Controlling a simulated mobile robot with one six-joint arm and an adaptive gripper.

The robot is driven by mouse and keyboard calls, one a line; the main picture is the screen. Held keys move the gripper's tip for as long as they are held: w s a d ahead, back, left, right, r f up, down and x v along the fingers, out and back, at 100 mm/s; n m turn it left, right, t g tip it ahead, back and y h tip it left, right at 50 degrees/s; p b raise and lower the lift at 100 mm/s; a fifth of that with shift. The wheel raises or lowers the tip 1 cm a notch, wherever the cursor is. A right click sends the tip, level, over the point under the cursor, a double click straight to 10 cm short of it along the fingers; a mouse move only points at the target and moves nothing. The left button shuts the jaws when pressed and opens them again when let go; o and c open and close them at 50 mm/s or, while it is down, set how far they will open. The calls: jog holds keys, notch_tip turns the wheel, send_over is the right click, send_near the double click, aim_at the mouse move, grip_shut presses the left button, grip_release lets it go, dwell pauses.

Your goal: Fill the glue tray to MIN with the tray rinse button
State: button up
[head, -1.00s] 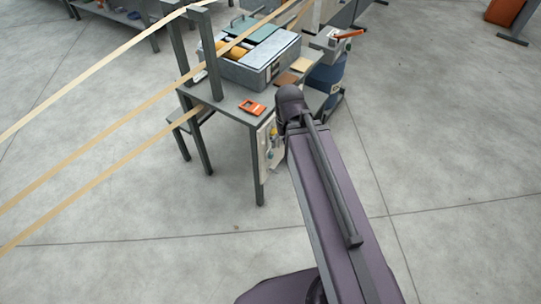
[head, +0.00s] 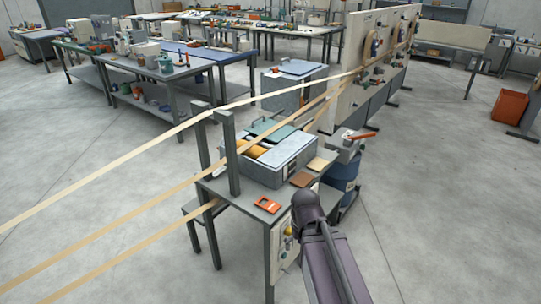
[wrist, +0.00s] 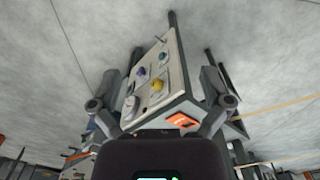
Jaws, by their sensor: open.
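The glue tray (head: 290,165) is a grey box on a small stand, with a teal lid and a yellow roller showing inside. A pale control panel (head: 283,243) hangs on the stand's side, partly behind my arm. Labels are too small to read, so I cannot tell which is the rinse button. My gripper (wrist: 162,103) is open and empty, facing the panel, apparently apart from it.
An orange framed item (head: 268,205) lies on the stand's near corner. Paper strips (head: 130,205) run across the left to the stand's posts. A blue drum (head: 343,172) stands behind right. The floor to the right (head: 440,220) is clear.

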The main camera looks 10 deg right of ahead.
grip_shut()
dwell(0.3)
dwell(1.2)
